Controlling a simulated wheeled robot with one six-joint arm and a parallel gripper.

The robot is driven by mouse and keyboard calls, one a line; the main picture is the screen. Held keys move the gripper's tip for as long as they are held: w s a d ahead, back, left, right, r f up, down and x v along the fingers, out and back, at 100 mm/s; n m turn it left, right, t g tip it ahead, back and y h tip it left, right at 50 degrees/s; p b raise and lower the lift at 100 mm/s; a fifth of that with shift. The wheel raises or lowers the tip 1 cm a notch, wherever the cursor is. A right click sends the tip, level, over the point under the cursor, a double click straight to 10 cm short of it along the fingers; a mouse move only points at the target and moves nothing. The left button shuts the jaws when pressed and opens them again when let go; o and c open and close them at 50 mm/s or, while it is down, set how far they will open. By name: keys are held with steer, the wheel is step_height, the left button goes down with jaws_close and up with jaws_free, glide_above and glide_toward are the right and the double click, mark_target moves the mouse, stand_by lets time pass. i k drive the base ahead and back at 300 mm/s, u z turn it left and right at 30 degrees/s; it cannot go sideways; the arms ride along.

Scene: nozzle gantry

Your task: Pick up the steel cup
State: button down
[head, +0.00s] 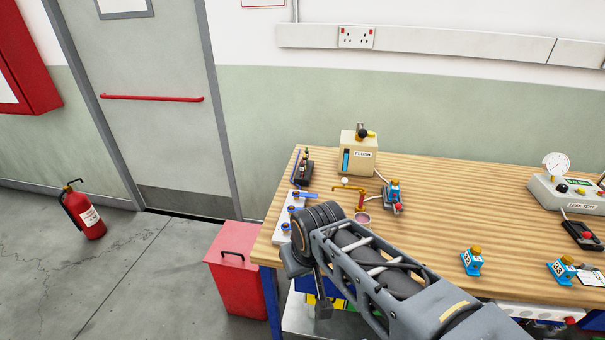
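I cannot make out a steel cup for certain. A small round pinkish-grey thing (362,218) sits on the wooden bench below a brass pipe (350,188), partly close behind my arm; it may be a cup, but its material is too small to tell. My arm reaches in from the lower right, and its joint covers part of the bench's left front. A dark end part of my arm hangs beyond the bench's front edge. My gripper's fingers cannot be made out, and nothing is seen held.
The bench (440,232) carries a beige FLUSH unit (358,153), a LEAK TEST unit (568,193) and several blue parts with yellow tops. A red bin (237,270) stands left of the bench. A fire extinguisher (84,210) stands on the open floor at the left.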

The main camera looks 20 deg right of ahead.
mark_target(364, 218)
steer(key=u, duration=1.75)
steer(key=k, duration=0.4)
steer(key=z, duration=0.5)
